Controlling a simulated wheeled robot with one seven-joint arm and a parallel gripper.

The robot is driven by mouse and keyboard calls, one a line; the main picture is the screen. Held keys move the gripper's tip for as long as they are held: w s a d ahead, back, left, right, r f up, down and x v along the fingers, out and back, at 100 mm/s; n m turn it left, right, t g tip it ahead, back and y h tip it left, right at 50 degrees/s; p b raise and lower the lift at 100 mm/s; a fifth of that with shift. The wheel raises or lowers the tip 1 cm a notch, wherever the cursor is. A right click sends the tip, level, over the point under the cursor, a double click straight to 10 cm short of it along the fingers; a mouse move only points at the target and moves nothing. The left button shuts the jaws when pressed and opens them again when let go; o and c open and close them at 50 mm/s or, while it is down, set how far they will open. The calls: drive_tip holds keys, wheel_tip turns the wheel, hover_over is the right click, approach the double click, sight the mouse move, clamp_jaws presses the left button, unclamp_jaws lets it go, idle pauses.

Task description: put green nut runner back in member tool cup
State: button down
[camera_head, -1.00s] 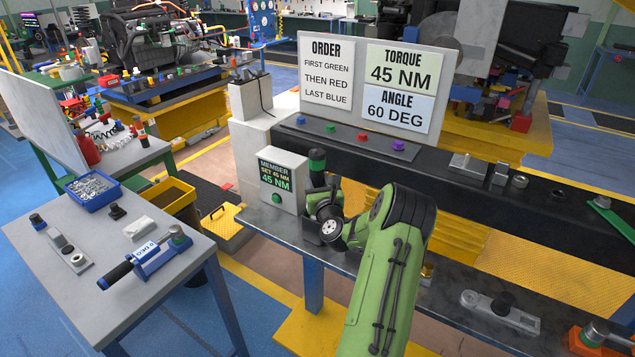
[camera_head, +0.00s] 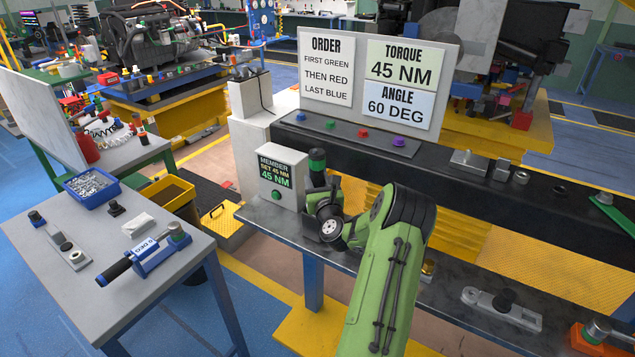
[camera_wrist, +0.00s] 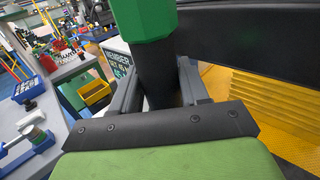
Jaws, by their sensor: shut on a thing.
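The green nut runner (camera_head: 317,162), dark with a green upper band, stands upright just right of the member display box (camera_head: 283,178). In the wrist view the nut runner (camera_wrist: 156,72) stands between the two grey fingers of my gripper (camera_wrist: 158,92), which is shut on its dark body. In the head view my green arm and wrist hide its lower part. A dark, cup-like piece (camera_head: 312,228) shows low beside my wrist at the bench edge; I cannot tell whether it is the member tool cup or whether the runner's lower end is inside it.
The display box reads 45 NM and stands close left of the runner. A black rail (camera_head: 450,180) with coloured knobs runs behind, below an order and torque board (camera_head: 378,80).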

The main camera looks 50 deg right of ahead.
drive_tip(key=shift+f+b, duration=1.45)
drive_tip(key=shift+f, duration=0.3)
idle(0.3)
drive_tip(key=c, duration=0.6)
unclamp_jaws()
drive_tip(key=shift+o, duration=0.6)
drive_tip(key=shift+f, duration=0.15)
drive_tip(key=shift+b+v, duration=0.65)
drive_tip(key=shift+v, duration=0.1)
drive_tip(key=b+v, duration=0.4)
drive_tip(key=v, duration=0.1)
drive_tip(key=shift+s+a, duration=0.2)
